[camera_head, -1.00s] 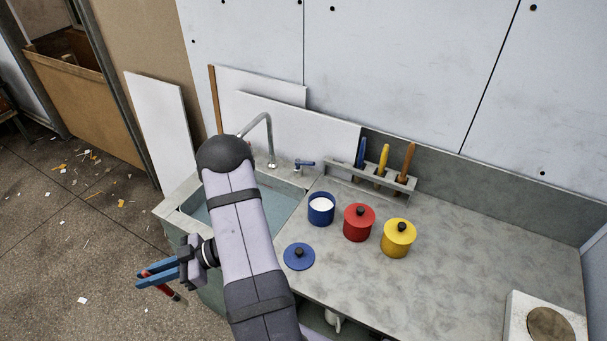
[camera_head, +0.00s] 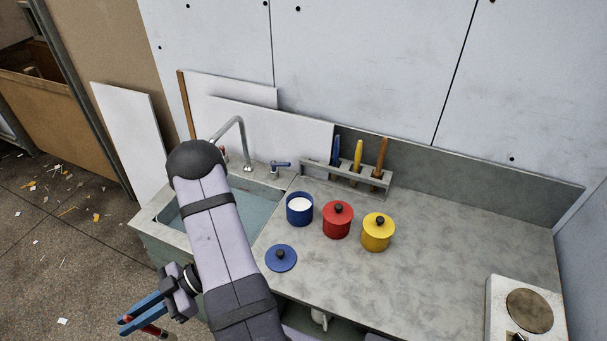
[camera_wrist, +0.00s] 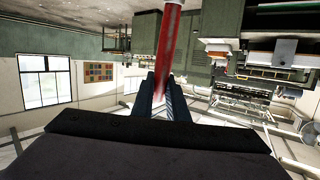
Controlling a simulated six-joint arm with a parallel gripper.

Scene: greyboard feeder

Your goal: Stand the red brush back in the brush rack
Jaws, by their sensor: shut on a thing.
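The red brush (camera_head: 152,329) is held between the blue fingers of my gripper (camera_head: 140,318), at the lower left of the head view, out over the floor in front of the sink unit. In the wrist view the red brush (camera_wrist: 170,45) runs up out of the frame from between the fingertips of my gripper (camera_wrist: 163,88). The brush rack (camera_head: 345,177) stands against the back of the counter. It holds a blue brush (camera_head: 336,150), a yellow brush (camera_head: 358,154) and an orange-brown brush (camera_head: 380,157), all upright. Part of the red brush is hidden by the fingers.
A blue pot (camera_head: 300,214) without its lid, a red pot (camera_head: 337,224) and a yellow pot (camera_head: 378,237) stand before the rack. The blue lid (camera_head: 281,262) lies on the counter. The sink (camera_head: 253,205) with its tap (camera_head: 240,135) is at left.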

